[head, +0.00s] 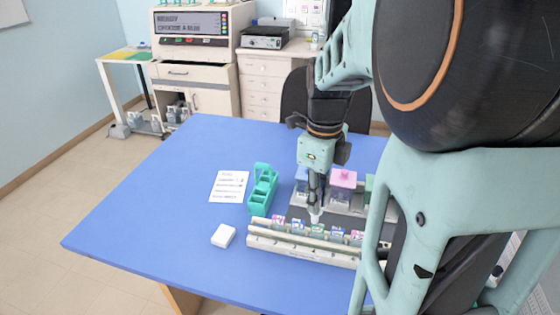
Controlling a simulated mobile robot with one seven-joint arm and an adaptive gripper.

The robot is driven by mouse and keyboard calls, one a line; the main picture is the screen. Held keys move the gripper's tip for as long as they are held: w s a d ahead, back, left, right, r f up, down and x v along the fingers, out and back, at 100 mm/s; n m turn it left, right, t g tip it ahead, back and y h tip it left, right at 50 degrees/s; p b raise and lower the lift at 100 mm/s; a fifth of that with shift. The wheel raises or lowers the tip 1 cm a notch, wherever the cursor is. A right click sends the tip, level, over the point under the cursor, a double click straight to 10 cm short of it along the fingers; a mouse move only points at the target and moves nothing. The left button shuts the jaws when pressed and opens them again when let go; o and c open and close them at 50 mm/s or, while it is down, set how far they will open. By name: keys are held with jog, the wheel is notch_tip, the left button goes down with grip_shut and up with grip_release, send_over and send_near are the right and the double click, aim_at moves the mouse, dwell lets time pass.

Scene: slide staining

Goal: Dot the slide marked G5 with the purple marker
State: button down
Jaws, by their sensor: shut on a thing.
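My gripper (316,201) points down over the slide rack and is shut on a small pale thing (316,217), apparently the marker; no purple shows on it from here. Its lower end is just above or at the row of slides, and I cannot tell whether it touches one. The long whitish rack (264,240) holds several slides with pink or blue labels, among them one at the left (279,222) and one near the right (337,233). The label writing is too small to read, so I cannot tell which is G5.
Behind the rack stand staining jars, one with a pink lid (344,178). A green holder (262,190), a printed sheet (229,186) and a white block (223,236) lie to the left. The left of the blue table (150,220) is clear. My arm hides the right side.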

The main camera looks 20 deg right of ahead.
jog(key=shift+r+p, duration=2.35)
jog(key=shift+r, duration=0.6)
